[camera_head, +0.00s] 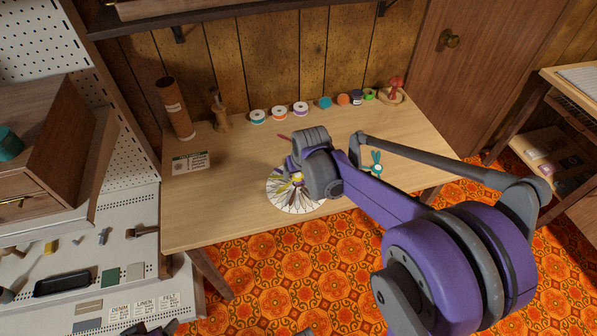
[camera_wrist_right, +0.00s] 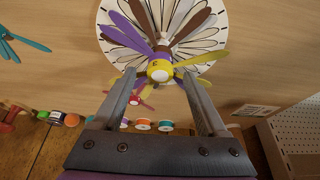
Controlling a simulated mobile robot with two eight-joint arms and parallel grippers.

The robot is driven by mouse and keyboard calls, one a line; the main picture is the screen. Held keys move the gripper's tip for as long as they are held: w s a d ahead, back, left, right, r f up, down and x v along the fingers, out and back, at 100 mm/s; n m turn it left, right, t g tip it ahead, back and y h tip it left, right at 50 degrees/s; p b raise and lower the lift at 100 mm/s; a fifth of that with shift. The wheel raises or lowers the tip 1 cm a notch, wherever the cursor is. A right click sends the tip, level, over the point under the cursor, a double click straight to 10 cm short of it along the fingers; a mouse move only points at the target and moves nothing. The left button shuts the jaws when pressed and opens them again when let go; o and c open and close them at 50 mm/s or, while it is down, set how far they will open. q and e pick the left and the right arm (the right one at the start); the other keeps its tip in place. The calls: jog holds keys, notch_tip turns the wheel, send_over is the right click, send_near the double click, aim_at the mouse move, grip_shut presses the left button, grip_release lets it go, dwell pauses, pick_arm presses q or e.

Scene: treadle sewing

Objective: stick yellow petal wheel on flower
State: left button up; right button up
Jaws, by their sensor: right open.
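The flower base (camera_head: 288,204) is a white disc with outlined petals, lying on the table; it also shows in the right wrist view (camera_wrist_right: 222,30). Purple (camera_wrist_right: 122,38) and brown (camera_wrist_right: 192,26) petals spread over it. The yellow petal wheel (camera_wrist_right: 187,62) has a round yellow hub with a pale top and appears uppermost over the flower's middle; whether it is fully seated I cannot tell. My right gripper (camera_wrist_right: 160,76) is open, its two fingers apart on either side of the yellow hub. In the head view my right wrist hides part of the flower. My left gripper is not clearly visible.
A teal wheel (camera_head: 376,163) lies right of the flower, and a red wheel (camera_wrist_right: 135,99) lies behind it. Several spools (camera_head: 257,117) and small jars line the table's back. The table's front left is clear.

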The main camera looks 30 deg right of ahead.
jog(key=d+p+v, duration=0.1)
jog(key=v, duration=0.9)
jog(key=shift+a+r, duration=0.4)
jog(key=shift+a, duration=0.1)
jog(key=shift+s, duration=0.2)
jog(key=s+a+n+p, duration=0.1)
jog(key=s+a, duration=0.3)
jog(key=s, duration=0.4)
jog(key=s+a+f+n+t+y+p, duration=0.1)
jog(key=s+a+p, duration=0.3)
jog(key=s, duration=0.5)
jog(key=shift+a, duration=0.75)
